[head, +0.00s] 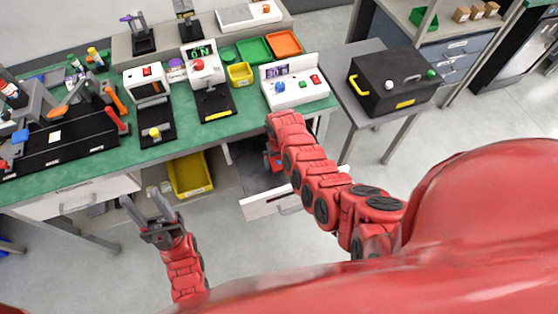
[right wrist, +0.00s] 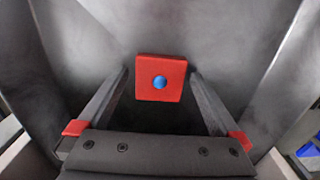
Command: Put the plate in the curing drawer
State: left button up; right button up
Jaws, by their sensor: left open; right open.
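The plate appears as a red square with a blue round spot (right wrist: 148,91) in the right wrist view. It lies between the fingertips of my right gripper (right wrist: 158,76), which is open with a finger on each side; I cannot tell if they touch it. Grey metal walls and floor of the open drawer (head: 262,207) surround it. In the head view the drawer is pulled out under the green bench, and my right arm reaches down over it, hiding most of that gripper. My left gripper (head: 139,196) is open and empty in front of the bench.
The green bench (head: 125,172) holds several instruments and coloured trays. A yellow bin (head: 190,176) stands under it, left of the drawer. A side table with a black box (head: 395,88) stands at the right. The floor in front is clear.

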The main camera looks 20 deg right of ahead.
aim_at(279, 163)
notch_tip(279, 163, up, 12)
jog(key=b, duration=0.1)
jog(key=shift+b, duration=0.35)
dwell(0.5)
